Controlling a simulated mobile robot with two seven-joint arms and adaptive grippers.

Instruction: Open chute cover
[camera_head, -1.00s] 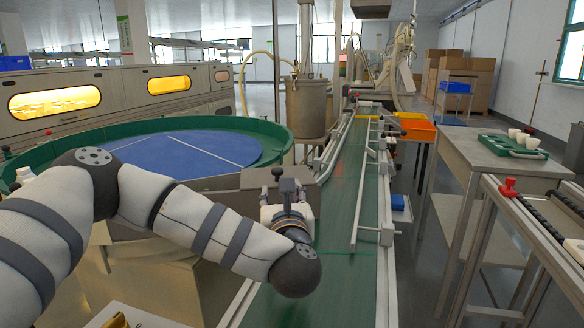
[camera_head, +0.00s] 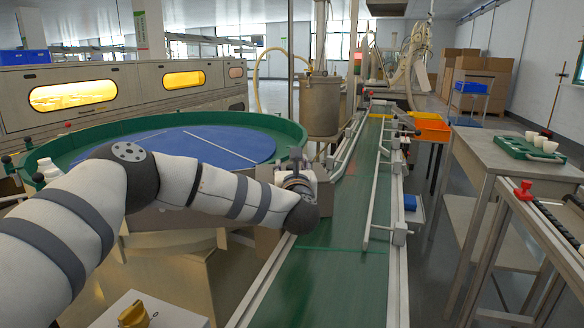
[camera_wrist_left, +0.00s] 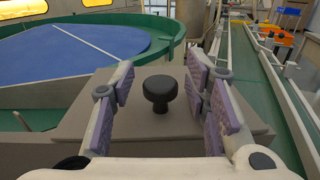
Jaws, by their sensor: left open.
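The chute cover (camera_wrist_left: 85,128) is a flat grey-brown plate with a round black knob (camera_wrist_left: 160,92) standing up from it. It lies between the blue turntable and the green conveyor. My left gripper (camera_wrist_left: 161,76) is open, with its purple-padded fingers to the left and right of the knob. The knob shows between them with clear gaps on both sides; no contact is visible. In the head view my left forearm and wrist hide much of the cover and gripper. My right gripper is not in view.
The blue turntable (camera_head: 215,147) with its green rim (camera_head: 90,137) is left of the cover. The green conveyor (camera_head: 340,235) with metal guide rails runs along its right. A white box with a gold knob (camera_head: 133,315) is at the front. A grey table (camera_head: 495,150) stands right.

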